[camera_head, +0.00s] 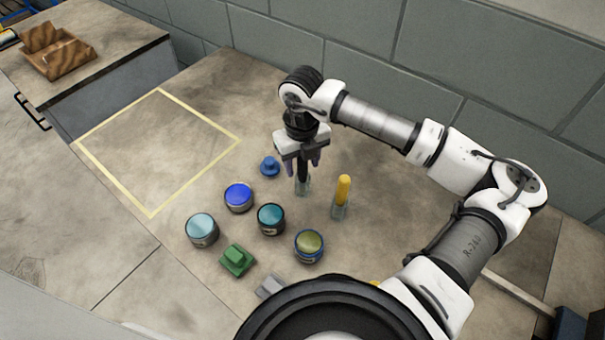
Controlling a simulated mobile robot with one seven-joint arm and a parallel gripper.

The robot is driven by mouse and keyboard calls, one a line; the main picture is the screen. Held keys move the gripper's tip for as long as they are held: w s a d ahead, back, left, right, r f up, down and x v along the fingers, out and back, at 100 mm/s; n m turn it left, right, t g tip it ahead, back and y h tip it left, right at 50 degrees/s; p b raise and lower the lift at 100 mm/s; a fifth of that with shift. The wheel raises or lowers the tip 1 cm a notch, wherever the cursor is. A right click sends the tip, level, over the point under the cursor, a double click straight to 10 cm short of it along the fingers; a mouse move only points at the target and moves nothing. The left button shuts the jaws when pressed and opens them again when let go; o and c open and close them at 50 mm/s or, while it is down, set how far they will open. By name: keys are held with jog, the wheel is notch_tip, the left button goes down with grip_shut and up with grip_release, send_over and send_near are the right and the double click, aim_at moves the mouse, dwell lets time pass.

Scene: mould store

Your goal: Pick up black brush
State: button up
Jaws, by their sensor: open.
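The black brush (302,176) stands upright in a clear glass holder (303,188) on the worktop. Only its dark handle shows, and its upper end is between or behind my gripper's fingers. My gripper (302,163) points down over it, open, with one finger to each side of the handle. I cannot tell whether the fingers touch it.
A yellow-handled brush (343,188) stands in another glass just right. Paint tins (270,219), a blue knob-like piece (270,166), a green block (237,260) and a grey block (271,286) are nearby. The yellow-taped square (190,116) is empty. A block wall (370,60) stands behind.

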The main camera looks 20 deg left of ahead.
jog(key=shift+f, duration=0.15)
grip_shut()
dwell(0.4)
notch_tip(320, 180, up, 20)
jog(key=b, duration=0.3)
